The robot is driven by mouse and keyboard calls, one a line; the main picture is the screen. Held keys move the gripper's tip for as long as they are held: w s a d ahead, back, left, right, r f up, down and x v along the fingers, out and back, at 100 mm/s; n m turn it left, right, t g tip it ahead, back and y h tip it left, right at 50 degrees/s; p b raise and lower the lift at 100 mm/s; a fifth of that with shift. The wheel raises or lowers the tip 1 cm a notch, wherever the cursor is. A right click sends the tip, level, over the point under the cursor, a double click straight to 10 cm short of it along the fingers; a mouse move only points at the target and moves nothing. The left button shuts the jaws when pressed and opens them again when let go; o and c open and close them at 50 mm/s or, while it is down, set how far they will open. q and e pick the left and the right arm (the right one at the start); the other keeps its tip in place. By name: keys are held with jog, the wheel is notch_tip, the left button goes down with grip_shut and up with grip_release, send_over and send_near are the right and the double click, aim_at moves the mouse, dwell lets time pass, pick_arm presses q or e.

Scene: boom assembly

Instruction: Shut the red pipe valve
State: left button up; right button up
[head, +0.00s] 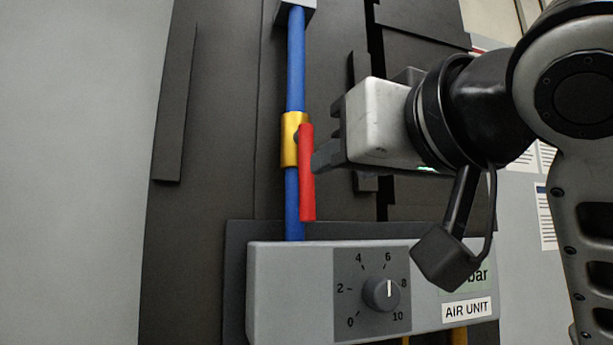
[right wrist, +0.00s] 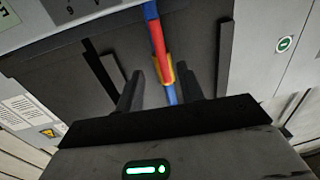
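The red valve handle (head: 307,175) hangs almost straight down, roughly along the blue pipe (head: 296,62). Its upper end sits at the brass valve body (head: 288,140) on that pipe. My right gripper (head: 325,138) is just right of the handle's upper part, pointing left at it. In the right wrist view the two fingers (right wrist: 158,70) stand apart, and the red handle (right wrist: 158,38) shows in the gap beyond them. I cannot tell whether a fingertip touches it. My left gripper is not in view.
Below the valve is a grey air unit box (head: 290,285) with a dial (head: 381,293). Dark panels (head: 215,120) stand behind the pipe. A grey wall (head: 70,170) lies at left. The space left of the pipe looks free.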

aim_at(310, 179)
jog(key=p+x, duration=0.2)
jog(key=x, duration=0.8)
jog(key=shift+w+a, duration=0.1)
jog(key=shift+w, duration=0.25)
grip_shut()
